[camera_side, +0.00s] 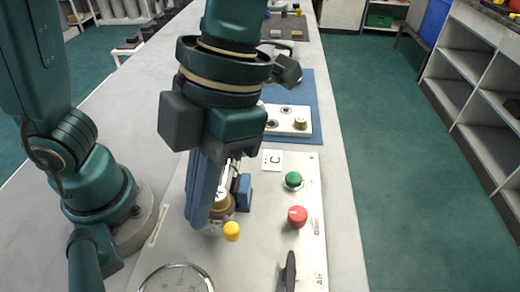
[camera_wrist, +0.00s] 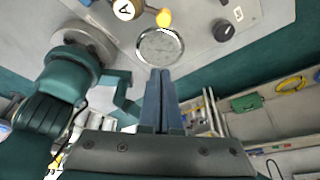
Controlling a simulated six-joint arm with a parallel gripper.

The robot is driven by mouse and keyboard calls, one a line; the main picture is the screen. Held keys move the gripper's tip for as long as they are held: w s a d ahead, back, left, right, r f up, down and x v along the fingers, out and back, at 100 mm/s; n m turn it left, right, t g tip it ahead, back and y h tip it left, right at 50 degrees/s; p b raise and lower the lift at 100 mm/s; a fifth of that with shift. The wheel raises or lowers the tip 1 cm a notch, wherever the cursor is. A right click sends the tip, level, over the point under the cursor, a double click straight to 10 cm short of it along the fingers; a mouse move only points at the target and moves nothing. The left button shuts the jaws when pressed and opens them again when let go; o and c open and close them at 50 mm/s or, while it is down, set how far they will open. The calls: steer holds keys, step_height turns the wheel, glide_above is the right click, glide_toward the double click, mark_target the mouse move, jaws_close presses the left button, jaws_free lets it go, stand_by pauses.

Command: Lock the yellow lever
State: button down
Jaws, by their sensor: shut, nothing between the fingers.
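The yellow lever's round knob (camera_side: 231,231) is on the light panel in the side view, beside a brass fitting (camera_side: 220,212). In the wrist view the yellow knob (camera_wrist: 164,18) shows at the top edge, right of the brass fitting marked A (camera_wrist: 125,10). My gripper (camera_side: 197,220) points down just left of the brass fitting in the side view. In the wrist view its blue fingers (camera_wrist: 160,74) are together and empty, below the gauge in the picture. The gripper hides part of the fitting and lever. I cannot tell whether it touches them.
A round gauge (camera_side: 177,281) is at the panel's near end. A red knob (camera_side: 297,216), a green knob (camera_side: 293,180) and a black handle (camera_side: 290,271) run along the panel's right side. A blue block (camera_side: 244,190) stands behind the brass fitting.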

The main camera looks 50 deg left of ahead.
mark_target(229, 226)
step_height(229, 226, down, 7)
steer(key=w, duration=0.1)
steer(key=shift+w+f, duration=0.2)
steer(key=shift+w, duration=0.05)
stand_by(0.4)
steer(key=shift+w+d+n+h, duration=0.15)
steer(key=shift+w+n+h, duration=0.2)
steer(key=shift+n, duration=0.45)
steer(key=w+n, duration=0.1)
steer(key=n, duration=0.2)
steer(key=w+n+t+h, duration=0.1)
steer(key=w+n, duration=0.1)
steer(key=n, duration=0.1)
steer(key=w+n+h, duration=0.1)
steer(key=n, duration=0.2)
steer(key=shift+w+t, duration=0.25)
steer(key=shift+t, duration=0.05)
steer(key=shift+s, duration=0.15)
steer(key=shift+s+a, duration=0.35)
steer(key=shift+s, duration=0.2)
